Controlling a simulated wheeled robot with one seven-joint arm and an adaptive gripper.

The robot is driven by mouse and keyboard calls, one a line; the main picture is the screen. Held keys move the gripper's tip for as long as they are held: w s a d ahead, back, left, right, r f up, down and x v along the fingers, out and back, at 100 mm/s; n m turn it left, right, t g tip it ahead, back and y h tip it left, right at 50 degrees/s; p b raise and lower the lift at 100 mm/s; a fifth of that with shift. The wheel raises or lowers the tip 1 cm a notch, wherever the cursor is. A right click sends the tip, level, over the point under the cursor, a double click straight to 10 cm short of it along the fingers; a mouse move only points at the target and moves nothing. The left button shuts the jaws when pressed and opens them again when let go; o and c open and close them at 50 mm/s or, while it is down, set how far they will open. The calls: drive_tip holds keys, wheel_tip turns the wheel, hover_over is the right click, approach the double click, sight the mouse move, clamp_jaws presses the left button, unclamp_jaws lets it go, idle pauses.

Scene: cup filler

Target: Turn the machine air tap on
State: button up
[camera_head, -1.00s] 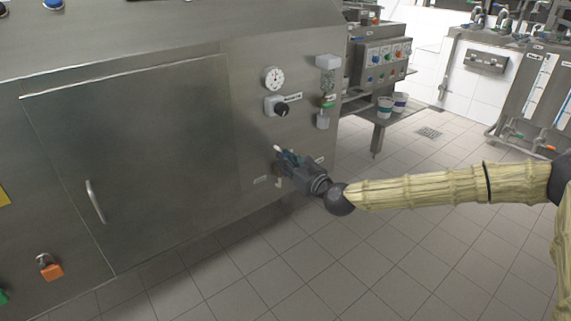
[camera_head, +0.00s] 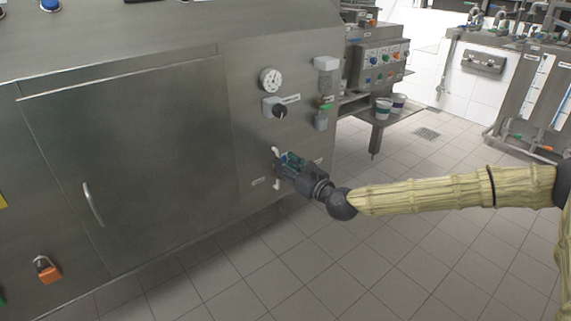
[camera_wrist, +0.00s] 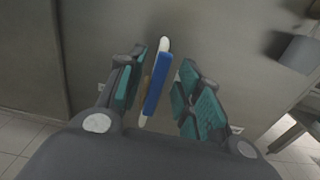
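The air tap shows in the wrist view as a long blue lever (camera_wrist: 156,84) in front of a white pipe, on the steel machine front. In the head view the white pipe (camera_head: 276,184) shows above and below my gripper, which hides most of the lever. My gripper (camera_wrist: 163,62) is open, with teal-padded fingers on either side of the blue lever. A gap shows on both sides, so the fingers do not look closed on it. In the head view my gripper (camera_head: 284,163) is at the lower right of the machine panel.
A pressure gauge (camera_head: 270,80) and a black knob (camera_head: 279,111) are above my gripper. A filter unit (camera_head: 325,92) hangs to their right. A large door (camera_head: 135,160) is at the left. The tiled floor (camera_head: 400,260) below my arm is clear.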

drive_tip(key=v, duration=1)
drive_tip(key=shift+s+d, duration=0.25)
drive_tip(key=shift+f, duration=0.1)
drive_tip(key=s+a+f+n+g, duration=0.45)
drive_tip(key=s+f, duration=0.35)
drive_tip(key=f, duration=0.3)
drive_tip(key=s+a+f+n+g, duration=0.3)
drive_tip(key=s+a+f+n, duration=0.25)
drive_tip(key=s+f, duration=0.45)
drive_tip(key=s+d+f+n+g+h, duration=0.3)
drive_tip(key=s+d+f+n, duration=0.15)
drive_tip(key=s+f, duration=0.4)
drive_tip(key=s+d+f+n+g+h, duration=0.25)
drive_tip(key=s+f+n, duration=0.35)
drive_tip(key=s+f, duration=0.3)
drive_tip(key=s+d+n+g+h, duration=0.2)
drive_tip(key=s+d+n+h, duration=0.5)
drive_tip(key=d, duration=0.8)
wheel_tip(320, 180, up, 28)
drive_tip(key=s+n+y+p, duration=0.1)
drive_tip(key=y+p, duration=0.1)
drive_tip(key=p, duration=2.7)
drive_tip(key=shift+s+d+r, duration=0.2)
drive_tip(key=shift+s+d, duration=0.05)
drive_tip(key=shift+s, duration=0.15)
